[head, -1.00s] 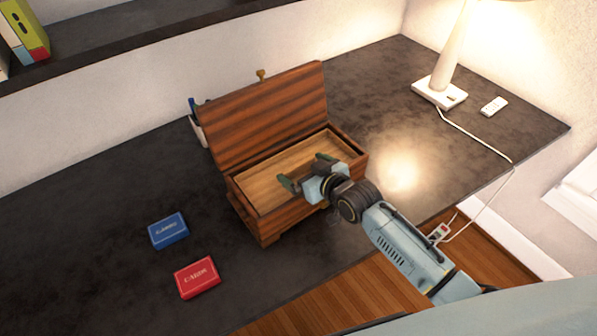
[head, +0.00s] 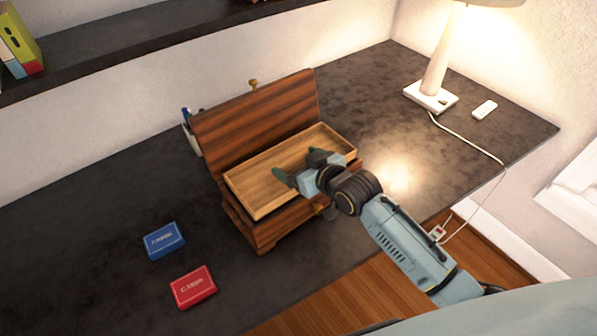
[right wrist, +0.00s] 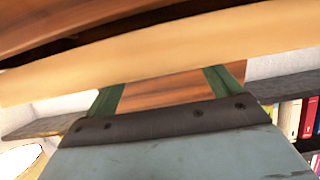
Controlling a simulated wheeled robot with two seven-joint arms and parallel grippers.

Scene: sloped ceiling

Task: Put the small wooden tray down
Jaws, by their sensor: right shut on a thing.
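The small wooden tray (head: 258,192) is pale wood, with a low rim. In the head view it is lifted to the top of the dark striped wooden box (head: 262,238), whose lid (head: 258,118) stands open behind it. My right gripper (head: 298,165) is shut on the tray at its near side. In the right wrist view the tray's pale edge (right wrist: 170,70) crosses above the two green fingers (right wrist: 162,88). The box's inside is hidden under the tray. My left gripper is not in view.
A blue card box (head: 165,240) and a red card box (head: 193,287) lie on the dark desk (head: 90,235), left of the wooden box. A lamp (head: 431,95) and a white remote (head: 485,109) are at the back right. The desk's left part is largely clear.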

